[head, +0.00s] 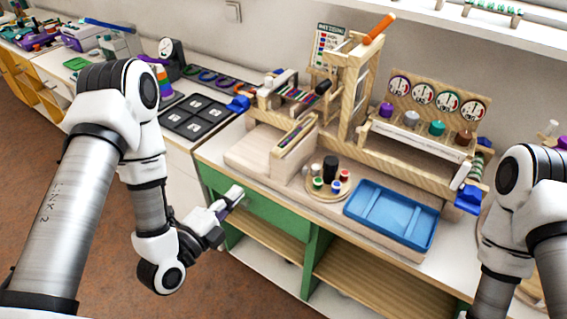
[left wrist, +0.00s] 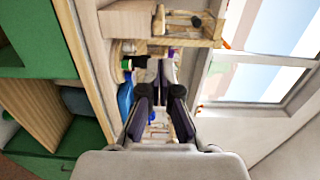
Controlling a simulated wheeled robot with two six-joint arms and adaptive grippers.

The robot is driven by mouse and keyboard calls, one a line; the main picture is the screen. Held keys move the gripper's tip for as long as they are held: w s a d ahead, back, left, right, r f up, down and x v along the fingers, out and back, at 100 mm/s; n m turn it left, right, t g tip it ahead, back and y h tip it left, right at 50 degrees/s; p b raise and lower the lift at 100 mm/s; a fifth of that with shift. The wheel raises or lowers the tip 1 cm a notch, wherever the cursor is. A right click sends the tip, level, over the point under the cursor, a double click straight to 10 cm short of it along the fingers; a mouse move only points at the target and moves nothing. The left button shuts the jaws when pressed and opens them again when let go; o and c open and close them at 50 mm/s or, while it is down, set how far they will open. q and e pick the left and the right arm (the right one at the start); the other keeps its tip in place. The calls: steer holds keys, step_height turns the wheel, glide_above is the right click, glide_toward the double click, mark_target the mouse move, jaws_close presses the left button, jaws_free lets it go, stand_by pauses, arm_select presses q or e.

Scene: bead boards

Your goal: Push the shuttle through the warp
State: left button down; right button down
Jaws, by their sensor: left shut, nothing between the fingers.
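A small wooden frame with coloured strands (head: 298,94), which looks like the warp, stands at the back left of the wooden bench unit. A dark rounded piece (head: 323,87) sits at its right end; I cannot tell whether it is the shuttle. My left gripper (head: 236,193) is shut and empty, in front of the bench's front edge, low and well apart from the frame. Its dark fingers also show in the left wrist view (left wrist: 161,92). My right arm comes in at the right edge; its gripper is out of the picture.
A blue tray (head: 391,216) and a round wooden board with coloured pots (head: 329,190) stand on the bench front. A tall wooden post frame (head: 352,85) and a dial panel (head: 437,101) rise behind. Black tiles (head: 196,115) lie left. Green shelving (head: 318,250) is below.

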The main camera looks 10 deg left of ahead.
mark_target(273, 154)
arm_select(q)
steer(key=p+x, duration=0.2)
steer(key=x, duration=0.2)
steer(key=p+x, duration=0.1)
steer(key=x, duration=0.3)
steer(key=p+x, duration=0.2)
steer(key=x, duration=0.2)
steer(key=shift+w+d+r+p, duration=0.15)
steer(key=shift+w+r+p, duration=0.15)
steer(key=shift+w+f, duration=0.15)
steer(key=shift+w, duration=0.1)
steer(key=shift+w, duration=0.1)
